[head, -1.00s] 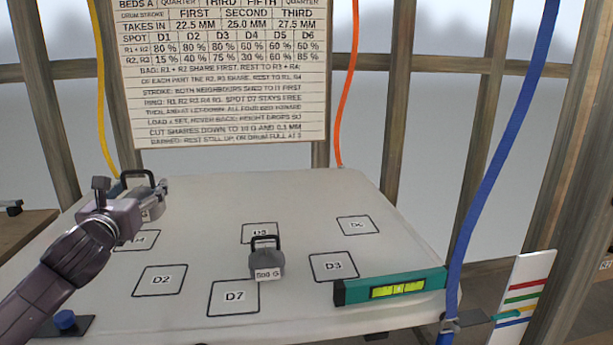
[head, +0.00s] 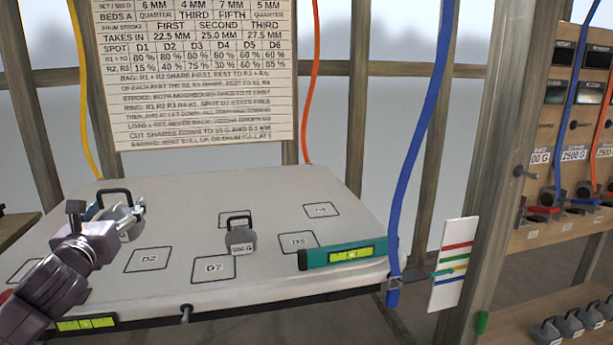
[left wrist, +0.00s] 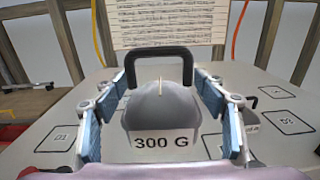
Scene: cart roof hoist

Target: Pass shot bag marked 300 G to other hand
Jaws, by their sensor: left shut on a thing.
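The grey shot bag marked 300 G (left wrist: 162,112) fills the middle of the left wrist view, upright, with a black loop handle on top. My left gripper (left wrist: 162,125) is shut on it, with a blue-padded finger on each side. In the head view the same gripper (head: 128,218) is over the left part of the white board (head: 180,275), and the bag's dark handle (head: 113,192) shows behind the fingers. Most of the bag is hidden there. My right gripper is in neither view now.
Another grey bag (head: 240,238), its label seeming to read 500 G, stands among the marked squares. A green level (head: 345,254) lies at the board's right edge. A blue strap (head: 415,140) hangs at the right. Several weights (head: 570,325) sit on a lower-right shelf.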

